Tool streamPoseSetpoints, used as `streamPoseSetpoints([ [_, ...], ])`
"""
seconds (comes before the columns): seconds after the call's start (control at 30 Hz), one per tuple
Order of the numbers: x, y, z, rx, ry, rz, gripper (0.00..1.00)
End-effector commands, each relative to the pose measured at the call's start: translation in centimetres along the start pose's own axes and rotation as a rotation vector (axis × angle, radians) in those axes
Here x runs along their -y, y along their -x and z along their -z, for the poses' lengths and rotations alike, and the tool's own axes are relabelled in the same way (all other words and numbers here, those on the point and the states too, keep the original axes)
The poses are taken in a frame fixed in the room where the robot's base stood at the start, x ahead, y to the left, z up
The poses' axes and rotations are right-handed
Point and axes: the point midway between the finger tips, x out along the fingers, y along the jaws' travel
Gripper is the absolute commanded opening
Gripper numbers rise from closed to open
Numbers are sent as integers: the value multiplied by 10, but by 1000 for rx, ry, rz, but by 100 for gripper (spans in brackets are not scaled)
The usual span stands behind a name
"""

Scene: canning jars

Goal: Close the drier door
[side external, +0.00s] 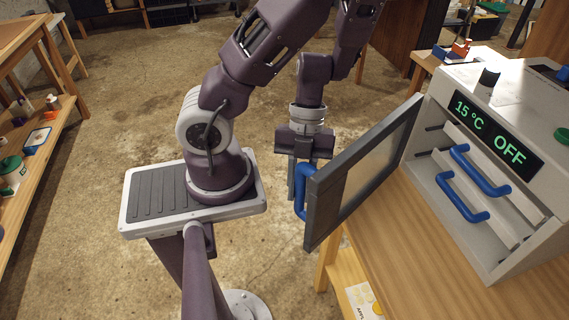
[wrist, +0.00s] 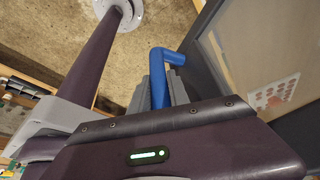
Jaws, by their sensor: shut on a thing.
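The drier (side external: 480,130) is a pale box on the wooden bench at the right, with a display reading 15 °C and OFF. Its grey-framed door (side external: 312,215) with a glass pane stands wide open, swung out toward my arm. The door's blue handle (side external: 301,194) is on the face turned to my gripper. My gripper (side external: 299,180) is shut on this handle, partly hidden behind the door's edge. In the wrist view the blue handle (wrist: 158,75) passes between the grey fingers (wrist: 165,88), with the door frame (wrist: 207,75) just right of it.
Two blue-handled racks (side external: 465,195) sit inside the drier's open front. The wooden bench top (side external: 400,240) below the door looks clear. A shelf with jars and small items (side external: 35,140) stands at the far left. The floor between is open.

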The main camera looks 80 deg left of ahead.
Motion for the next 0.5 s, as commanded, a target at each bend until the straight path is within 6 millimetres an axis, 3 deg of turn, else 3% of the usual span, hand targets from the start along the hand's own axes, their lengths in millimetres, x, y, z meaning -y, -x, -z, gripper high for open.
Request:
streamPoseSetpoints([
  [0.2, 54, -18, 44, 0, 138, 64, 0],
  [0.5, 140, -35, 86, -2, 402, 175, 0],
])
